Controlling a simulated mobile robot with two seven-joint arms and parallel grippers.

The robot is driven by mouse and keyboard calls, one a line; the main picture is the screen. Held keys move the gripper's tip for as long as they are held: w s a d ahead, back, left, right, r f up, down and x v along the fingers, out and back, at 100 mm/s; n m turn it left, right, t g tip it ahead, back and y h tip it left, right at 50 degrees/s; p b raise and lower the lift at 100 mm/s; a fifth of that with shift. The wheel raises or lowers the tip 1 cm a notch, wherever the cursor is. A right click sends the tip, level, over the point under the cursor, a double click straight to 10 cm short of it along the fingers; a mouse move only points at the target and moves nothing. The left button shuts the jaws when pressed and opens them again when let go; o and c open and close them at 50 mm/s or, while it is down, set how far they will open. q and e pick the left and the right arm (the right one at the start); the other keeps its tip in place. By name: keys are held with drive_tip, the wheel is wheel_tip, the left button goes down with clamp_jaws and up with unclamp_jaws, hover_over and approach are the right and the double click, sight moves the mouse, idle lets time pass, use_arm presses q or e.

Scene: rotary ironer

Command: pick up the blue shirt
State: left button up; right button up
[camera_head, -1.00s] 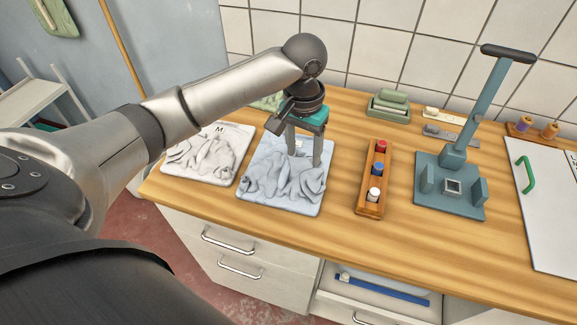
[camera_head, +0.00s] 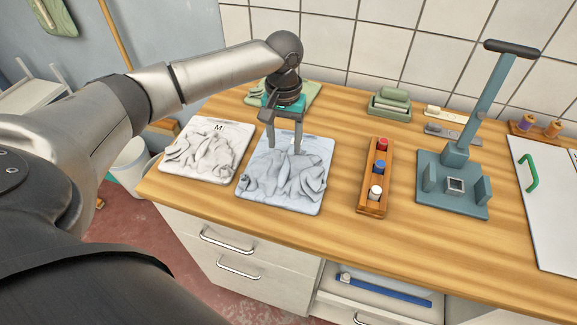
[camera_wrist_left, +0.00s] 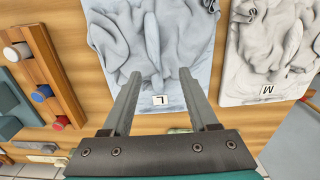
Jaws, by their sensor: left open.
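The blue shirt (camera_head: 284,180) lies crumpled on a pale blue square on the wooden counter, in the middle of the head view. It also shows in the left wrist view (camera_wrist_left: 152,45), with a small tag marked L near its edge. My left gripper (camera_head: 284,150) is above the shirt's far part, fingers pointing down. Its fingers are apart and nothing is between them; in the left wrist view the fingertips (camera_wrist_left: 160,73) lie either side of the tagged part. I cannot tell whether they touch the cloth. My right gripper is not in view.
A white shirt (camera_head: 208,150) marked M lies just left of the blue one. A wooden rack (camera_head: 361,207) with coloured spools stands to the right, then a blue-grey press stand (camera_head: 452,207). A green cloth (camera_head: 303,90) lies behind the gripper. Bare counter lies between shirt and rack.

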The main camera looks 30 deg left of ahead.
sight(289, 158)
use_arm(q)
drive_tip(key=shift+w+d+f+b, duration=0.1)
drive_tip(key=shift+w+f+b, duration=0.05)
drive_tip(key=shift+f, duration=0.75)
drive_tip(key=shift+w+d+f+b, duration=0.1)
drive_tip(key=shift+f+b, duration=0.1)
drive_tip(key=shift+f, duration=0.75)
drive_tip(key=shift+w+d+f+b, duration=0.1)
drive_tip(key=shift+w+f+b, duration=0.05)
drive_tip(key=shift+f, duration=0.75)
drive_tip(key=shift+c, duration=0.2)
clamp_jaws()
